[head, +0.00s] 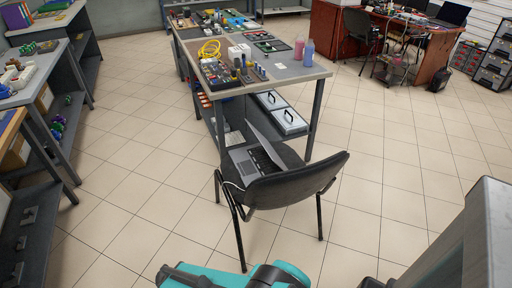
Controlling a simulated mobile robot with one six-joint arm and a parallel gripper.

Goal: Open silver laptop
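The silver laptop (246,164) rests on the seat of a black chair (292,187), near the middle of the head view. Its lid (268,143) stands raised at an angle from the keyboard base, so it looks at least partly open. The lid is seen nearly edge-on, and the exact opening angle is hard to tell. The chair's backrest hides part of the base. Teal and black parts that look like my own arm show at the bottom edge. No gripper fingers can be made out.
A workbench (290,72) with tools, a yellow hose (209,49) and bottles stands behind the chair. Silver cases (281,112) lie on its lower shelf. Benches line the left side. A wooden desk (335,30) is at the back right. Tiled floor is free around the chair.

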